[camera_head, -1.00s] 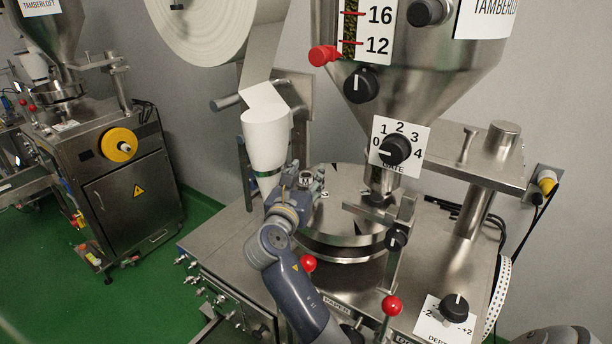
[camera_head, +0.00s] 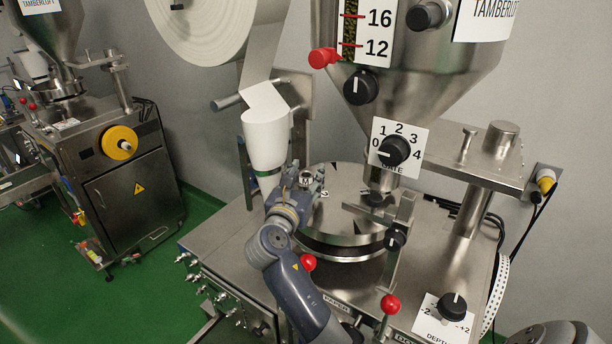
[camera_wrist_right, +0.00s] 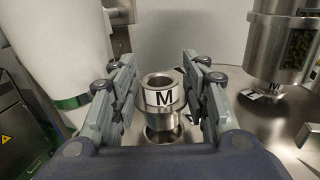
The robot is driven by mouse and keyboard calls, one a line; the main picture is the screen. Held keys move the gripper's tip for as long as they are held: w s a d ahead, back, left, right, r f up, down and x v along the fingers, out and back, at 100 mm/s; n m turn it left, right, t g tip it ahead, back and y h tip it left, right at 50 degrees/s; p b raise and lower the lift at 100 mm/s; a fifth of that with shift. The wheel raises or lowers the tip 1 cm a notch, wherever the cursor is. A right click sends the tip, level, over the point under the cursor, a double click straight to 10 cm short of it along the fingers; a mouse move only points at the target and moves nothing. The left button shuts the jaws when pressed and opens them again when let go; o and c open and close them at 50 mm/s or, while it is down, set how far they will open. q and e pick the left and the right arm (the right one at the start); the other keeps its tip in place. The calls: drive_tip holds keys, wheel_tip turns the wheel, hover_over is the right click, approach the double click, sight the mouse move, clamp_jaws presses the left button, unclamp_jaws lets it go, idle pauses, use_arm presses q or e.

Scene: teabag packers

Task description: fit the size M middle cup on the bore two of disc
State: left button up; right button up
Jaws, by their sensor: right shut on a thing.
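My right gripper (camera_head: 307,180) is at the left part of the round steel disc (camera_head: 347,198). It is shut on a small steel cup with a black M on a white label, the size M cup (camera_wrist_right: 160,92). In the right wrist view the cup stands upright between the fingers (camera_wrist_right: 161,100), its open top facing up. Its lower part is directly above or at a round bore (camera_wrist_right: 163,136) in the disc. I cannot tell whether it is seated in it. The number of this bore is hidden. My left gripper is not in view.
A steel hopper (camera_head: 440,65) with a gate dial (camera_head: 397,151) stands over the disc's right side. A white paper cone (camera_head: 266,140) is close to my gripper on the left. Red-knobbed levers (camera_head: 390,305) rise in front. Another machine (camera_head: 125,185) stands at far left.

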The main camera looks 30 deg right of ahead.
sight(306, 190)
idle(0.3)
drive_tip(key=shift+f+b, duration=0.55)
drive_tip(key=shift+f, duration=1.2)
drive_tip(key=o, duration=1.2)
drive_tip(key=shift+s+a+f, duration=0.1)
drive_tip(key=shift+s, duration=0.05)
drive_tip(key=v, duration=1.1)
drive_tip(key=shift+s+a+r, duration=0.2)
drive_tip(key=shift+a, duration=0.1)
drive_tip(key=shift+a, duration=0.1)
